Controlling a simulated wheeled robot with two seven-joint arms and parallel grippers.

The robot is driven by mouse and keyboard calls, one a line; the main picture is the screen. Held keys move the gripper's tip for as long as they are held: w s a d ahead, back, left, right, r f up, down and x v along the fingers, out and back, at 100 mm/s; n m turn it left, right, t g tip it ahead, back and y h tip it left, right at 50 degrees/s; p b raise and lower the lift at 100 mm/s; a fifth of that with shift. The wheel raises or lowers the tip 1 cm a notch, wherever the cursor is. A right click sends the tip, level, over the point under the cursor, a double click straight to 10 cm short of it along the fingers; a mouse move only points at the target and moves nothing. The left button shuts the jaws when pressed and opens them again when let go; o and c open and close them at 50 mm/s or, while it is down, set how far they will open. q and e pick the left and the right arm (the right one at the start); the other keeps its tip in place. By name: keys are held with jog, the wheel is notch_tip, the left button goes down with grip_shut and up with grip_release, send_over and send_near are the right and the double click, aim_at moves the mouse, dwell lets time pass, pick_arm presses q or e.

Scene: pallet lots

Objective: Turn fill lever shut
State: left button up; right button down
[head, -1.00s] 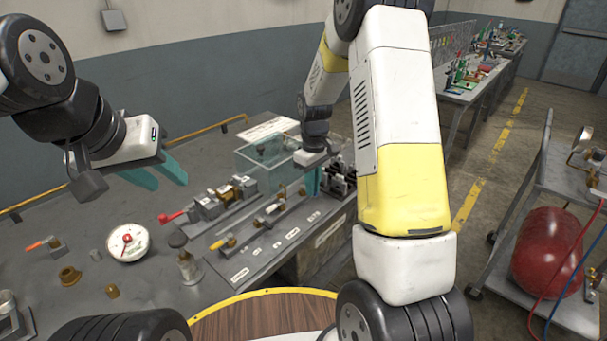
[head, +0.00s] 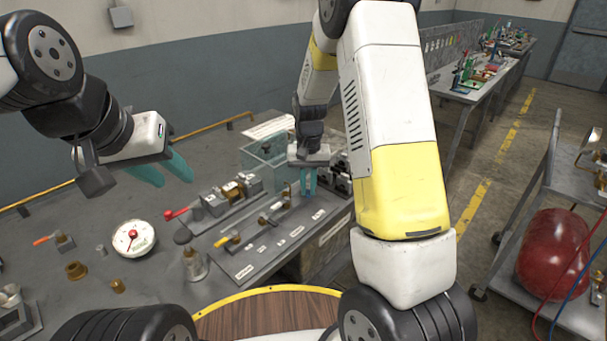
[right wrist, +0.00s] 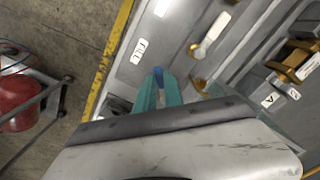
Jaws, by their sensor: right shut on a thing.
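The fill lever (right wrist: 158,73) shows as a small blue tip between the fingers of my right gripper (right wrist: 158,88) in the right wrist view. A label reading FILL (right wrist: 138,51) is on the panel just beyond it. My right gripper is shut on the lever, and its fingers hide most of the handle. In the head view my right gripper (head: 308,182) points down at the right end of the grey labelled panel (head: 247,258); the lever cannot be made out there. My left gripper (head: 163,172) is open and empty, raised above the table at the left.
A valve with a white handle (right wrist: 211,36) is close to the FILL label. A clear tank (head: 262,158) stands behind the panel. A white dial gauge (head: 133,238) and brass fittings (head: 76,270) lie on the left. A cart with a red cylinder (head: 551,252) stands at the right.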

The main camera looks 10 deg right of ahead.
jog(key=m, duration=0.1)
jog(key=a+m, duration=0.1)
jog(key=m, duration=0.2)
jog(key=shift+w+a+m, duration=0.25)
jog(key=shift+a+m, duration=0.05)
jog(key=shift+w+a+m, duration=0.25)
jog(key=shift+m, duration=0.8)
jog(key=shift+w+a+m, duration=0.25)
jog(key=shift+m, duration=0.8)
jog(key=c, duration=1.5)
grip_release()
jog(key=shift+o, duration=0.2)
